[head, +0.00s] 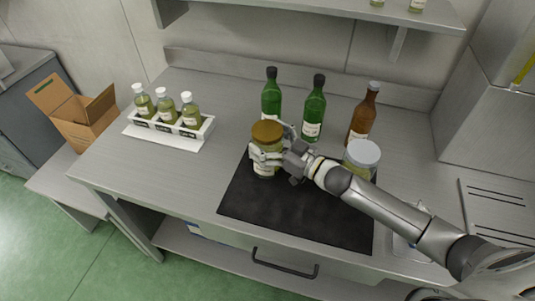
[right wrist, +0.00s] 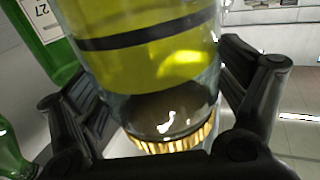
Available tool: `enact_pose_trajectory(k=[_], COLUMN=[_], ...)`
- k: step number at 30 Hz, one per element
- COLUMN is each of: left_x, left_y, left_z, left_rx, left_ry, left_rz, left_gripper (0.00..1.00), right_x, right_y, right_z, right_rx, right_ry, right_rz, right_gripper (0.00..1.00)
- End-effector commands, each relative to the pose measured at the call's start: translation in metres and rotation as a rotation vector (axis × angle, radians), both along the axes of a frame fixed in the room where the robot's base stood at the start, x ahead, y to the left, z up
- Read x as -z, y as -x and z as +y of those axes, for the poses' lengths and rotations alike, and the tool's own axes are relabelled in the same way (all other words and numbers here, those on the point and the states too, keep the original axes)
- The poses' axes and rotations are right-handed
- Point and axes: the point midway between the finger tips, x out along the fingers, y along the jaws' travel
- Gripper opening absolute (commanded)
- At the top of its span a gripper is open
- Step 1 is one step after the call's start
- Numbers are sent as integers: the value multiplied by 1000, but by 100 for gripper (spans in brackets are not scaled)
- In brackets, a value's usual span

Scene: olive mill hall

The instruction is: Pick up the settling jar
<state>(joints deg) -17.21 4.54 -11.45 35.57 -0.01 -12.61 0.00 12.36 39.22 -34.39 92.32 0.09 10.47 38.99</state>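The settling jar (head: 266,134) has a gold-brown lid and yellow-green contents, and stands upright over the dark mat. My right gripper (head: 274,152) reaches it from the right, with a finger on either side just below the lid. In the right wrist view the jar (right wrist: 150,45) fills the middle, upside down, with a dark band and the ribbed gold lid at the bottom. The fingers of my right gripper (right wrist: 168,95) lie close against both its sides, and it looks shut on the jar. Whether the base touches the mat is unclear. My left gripper is out of view.
A pale-lidded jar (head: 362,154) stands beside my right arm. Two green bottles (head: 312,116) and a brown bottle (head: 362,118) stand behind. A white rack (head: 168,137) holds three small bottles at left. The black mat (head: 300,215) is bare in front.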

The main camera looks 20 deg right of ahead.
Motion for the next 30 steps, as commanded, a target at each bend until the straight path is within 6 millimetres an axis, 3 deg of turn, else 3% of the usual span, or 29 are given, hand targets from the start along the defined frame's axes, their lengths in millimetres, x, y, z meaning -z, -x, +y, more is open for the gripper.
enact_pose_trajectory(k=[2,18,30], left_x=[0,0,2], left_y=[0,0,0], left_z=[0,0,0], left_rx=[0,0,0], left_ry=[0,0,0], left_rz=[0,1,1], left_gripper=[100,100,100], right_x=[0,0,-9], right_y=[0,0,-1], right_z=[0,0,0], right_rx=[0,0,-3], right_ry=[0,0,-3], right_rz=[0,0,-10], right_gripper=[73,4,4])
